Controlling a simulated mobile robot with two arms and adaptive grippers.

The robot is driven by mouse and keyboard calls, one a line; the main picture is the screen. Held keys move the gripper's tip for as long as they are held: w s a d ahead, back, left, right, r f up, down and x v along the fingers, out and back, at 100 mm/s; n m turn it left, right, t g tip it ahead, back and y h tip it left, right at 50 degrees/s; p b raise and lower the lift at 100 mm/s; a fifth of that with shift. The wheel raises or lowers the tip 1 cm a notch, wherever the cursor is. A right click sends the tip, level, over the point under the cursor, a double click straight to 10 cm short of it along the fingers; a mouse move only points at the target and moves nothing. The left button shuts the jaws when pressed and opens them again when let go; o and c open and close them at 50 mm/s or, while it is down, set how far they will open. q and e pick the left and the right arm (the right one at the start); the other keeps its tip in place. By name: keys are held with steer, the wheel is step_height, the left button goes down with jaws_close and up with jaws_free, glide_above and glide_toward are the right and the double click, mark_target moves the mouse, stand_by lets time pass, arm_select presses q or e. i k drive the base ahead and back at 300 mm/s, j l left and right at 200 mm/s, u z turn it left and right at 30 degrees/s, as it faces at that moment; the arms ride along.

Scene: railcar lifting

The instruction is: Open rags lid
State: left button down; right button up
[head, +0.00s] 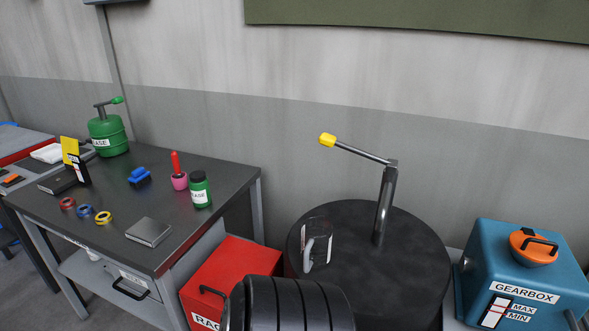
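The red rags bin (197,302) stands on the floor right of the workbench, at the lower middle of the head view. Its white label is partly cut off, with only the first letters showing. The flat red lid (240,262) looks closed, with a black handle (212,291) near its front left. A black ribbed cylindrical part in front hides the bin's lower right side. Neither of my grippers shows in this view.
The grey workbench (190,165) holds tape rolls, a green bottle (200,189) and a green grease can (108,136). A black drum (400,265) with a crank pump (387,200) and clear jug (317,240) stands right of the bin. A blue gearbox container (500,255) is farther right.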

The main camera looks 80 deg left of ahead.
mark_target(212, 283)
steer(key=k+j+u, duration=0.1)
steer(key=u, duration=2.95)
steer(key=i+z, duration=0.2)
steer(key=z, duration=0.15)
